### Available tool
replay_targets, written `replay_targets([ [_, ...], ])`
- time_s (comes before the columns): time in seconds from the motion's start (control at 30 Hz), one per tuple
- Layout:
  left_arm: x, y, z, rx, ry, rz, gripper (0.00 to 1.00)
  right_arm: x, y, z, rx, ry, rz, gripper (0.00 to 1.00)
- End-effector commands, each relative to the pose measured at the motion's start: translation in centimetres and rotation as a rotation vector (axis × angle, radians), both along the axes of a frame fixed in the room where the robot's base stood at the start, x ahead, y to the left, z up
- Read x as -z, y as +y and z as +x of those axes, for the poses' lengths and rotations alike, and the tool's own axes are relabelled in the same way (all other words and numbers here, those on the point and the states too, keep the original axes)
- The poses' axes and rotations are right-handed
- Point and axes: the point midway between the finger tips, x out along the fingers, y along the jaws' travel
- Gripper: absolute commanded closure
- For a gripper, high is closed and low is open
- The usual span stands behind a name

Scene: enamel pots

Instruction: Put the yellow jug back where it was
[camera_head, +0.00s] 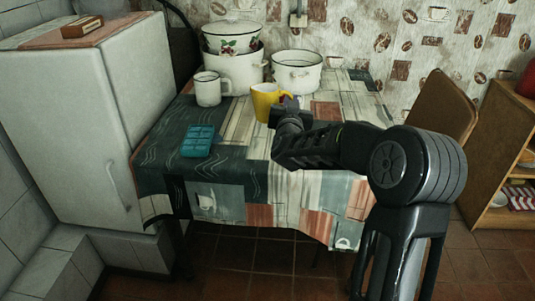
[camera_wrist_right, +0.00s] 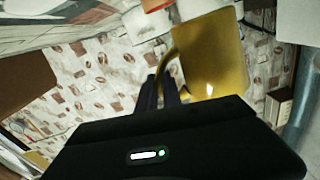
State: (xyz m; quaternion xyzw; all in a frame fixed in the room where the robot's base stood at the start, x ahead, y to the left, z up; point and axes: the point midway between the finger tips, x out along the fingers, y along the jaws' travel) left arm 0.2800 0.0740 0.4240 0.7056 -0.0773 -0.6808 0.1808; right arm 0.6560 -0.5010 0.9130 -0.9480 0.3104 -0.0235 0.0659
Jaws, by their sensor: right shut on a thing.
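The yellow jug (camera_head: 265,101) is upright at the back middle of the table (camera_head: 255,185), in front of the enamel pots. It also shows in the right wrist view (camera_wrist_right: 212,60), with its handle between my fingers. My right gripper (camera_head: 290,106) comes from the right and is shut on the jug's handle. Its dark fingers also show in the right wrist view (camera_wrist_right: 158,93). I cannot tell whether the jug's base touches the cloth. My left gripper is not in view.
A white mug (camera_head: 208,89) stands just left of the jug. Behind are a large white pot (camera_head: 235,70) with a smaller one on it and another white pot (camera_head: 297,72). A teal block-like object (camera_head: 198,141) lies at the front left. The front middle of the table is clear.

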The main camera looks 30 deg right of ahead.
Motion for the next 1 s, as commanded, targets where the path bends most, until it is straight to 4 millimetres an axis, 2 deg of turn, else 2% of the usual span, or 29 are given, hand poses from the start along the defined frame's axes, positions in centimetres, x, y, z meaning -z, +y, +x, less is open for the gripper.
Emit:
replay_targets([
  [0.37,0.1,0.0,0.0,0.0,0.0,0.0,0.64,0.0,-0.1,0.0,0.002,-0.001,-0.001,1.0],
  [0.73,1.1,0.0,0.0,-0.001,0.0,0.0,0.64,5.6,-0.1,0.0,0.002,0.002,0.0,1.0],
  [1.0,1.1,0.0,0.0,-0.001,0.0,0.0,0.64,6.1,-0.1,0.0,0.002,-0.002,-0.002,1.0],
])
